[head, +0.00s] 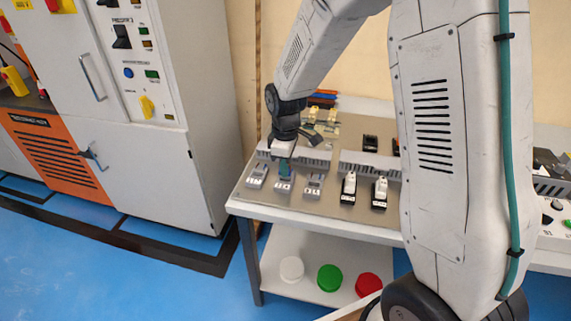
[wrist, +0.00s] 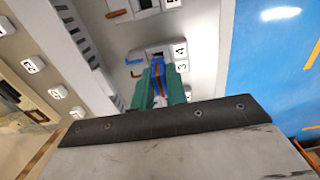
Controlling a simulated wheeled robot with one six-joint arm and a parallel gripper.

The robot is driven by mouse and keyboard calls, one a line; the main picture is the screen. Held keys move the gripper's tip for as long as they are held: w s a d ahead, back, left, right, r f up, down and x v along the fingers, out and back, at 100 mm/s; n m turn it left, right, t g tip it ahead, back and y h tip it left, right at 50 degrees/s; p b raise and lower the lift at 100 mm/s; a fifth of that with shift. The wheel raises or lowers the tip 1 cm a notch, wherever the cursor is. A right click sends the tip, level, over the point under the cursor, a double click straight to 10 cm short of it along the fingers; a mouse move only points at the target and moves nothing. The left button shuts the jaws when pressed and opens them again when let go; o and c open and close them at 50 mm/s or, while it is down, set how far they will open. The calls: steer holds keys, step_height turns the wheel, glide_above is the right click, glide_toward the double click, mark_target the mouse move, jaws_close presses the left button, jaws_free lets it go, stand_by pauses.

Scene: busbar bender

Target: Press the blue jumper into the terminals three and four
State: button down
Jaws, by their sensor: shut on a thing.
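My gripper (wrist: 158,86), with green fingers, is shut on the blue jumper (wrist: 158,70). A strip of the jumper with some orange shows between the fingertips. Beyond them is the grey terminal block marked 3 and 4 (wrist: 166,52). The fingers hide part of this block, and I cannot tell whether the jumper touches it or sits in it. In the head view my gripper (head: 285,167) points down over the second block from the left in the front row on the table. The jumper cannot be made out there.
Neighbouring grey blocks stand to the left (head: 256,176) and right (head: 314,186). Two black-and-white devices (head: 348,188) are further right. A slotted grey duct (head: 344,160) runs behind the row. A white cabinet (head: 150,165) stands left of the table (head: 236,207). Coloured lids lie on the lower shelf.

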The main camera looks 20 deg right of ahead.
steer(key=shift+f, duration=0.95)
steer(key=c, duration=1.3)
jaws_free()
steer(key=shift+r, duration=0.1)
step_height(320, 180, up, 8)
steer(key=shift+f, duration=0.15)
